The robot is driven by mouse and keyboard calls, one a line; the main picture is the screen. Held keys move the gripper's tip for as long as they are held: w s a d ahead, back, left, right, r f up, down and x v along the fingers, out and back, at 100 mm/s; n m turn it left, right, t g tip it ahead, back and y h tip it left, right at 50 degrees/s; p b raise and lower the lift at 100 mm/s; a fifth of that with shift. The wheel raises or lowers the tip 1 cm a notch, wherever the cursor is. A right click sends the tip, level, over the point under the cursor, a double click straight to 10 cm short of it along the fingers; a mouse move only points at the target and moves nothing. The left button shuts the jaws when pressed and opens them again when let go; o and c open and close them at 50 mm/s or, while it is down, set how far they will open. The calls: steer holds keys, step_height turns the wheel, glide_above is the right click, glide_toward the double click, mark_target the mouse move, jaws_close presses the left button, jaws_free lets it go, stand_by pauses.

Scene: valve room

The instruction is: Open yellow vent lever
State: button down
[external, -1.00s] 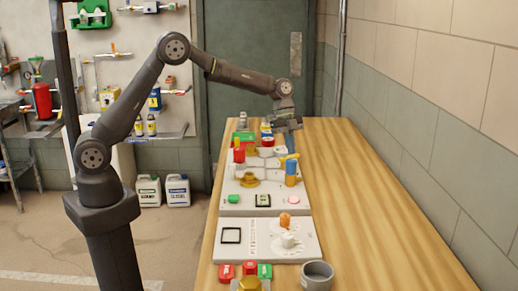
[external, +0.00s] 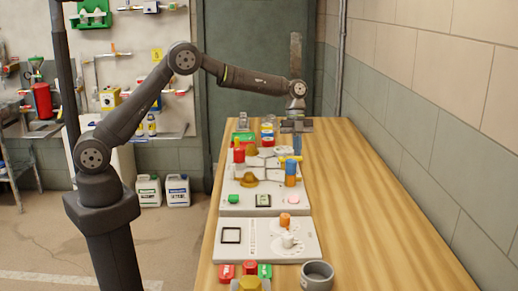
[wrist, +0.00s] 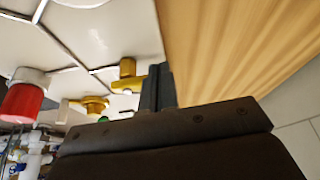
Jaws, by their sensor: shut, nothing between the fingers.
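The yellow vent lever (wrist: 128,82) shows in the wrist view as a yellow bar beside a short yellow post, just left of my fingers. In the external view a small yellow piece (external: 287,160) shows at the right edge of the white panel, above an orange and blue cylinder. My gripper (external: 297,153) is shut and empty and points down close beside it. In the wrist view my fingertips (wrist: 157,72) lie at the bar's right end. I cannot tell whether they touch it.
A gold round fitting (external: 249,180) and a red-capped post (external: 239,154) stand on the panel to the left. A second white panel (external: 268,240) and a grey cup (external: 317,274) lie nearer the camera. The wooden table (external: 370,210) is clear to the right.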

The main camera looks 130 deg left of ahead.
stand_by(0.4)
steer(key=shift+s+a, duration=0.2)
steer(key=shift+a, duration=0.05)
steer(key=s+a, duration=0.1)
steer(key=s+a+r, duration=0.1)
steer(key=shift+s+a+r, duration=0.15)
steer(key=shift+s+a, duration=0.25)
steer(key=v, duration=0.8)
steer(key=shift+r, duration=0.3)
steer(key=shift+f, duration=0.1)
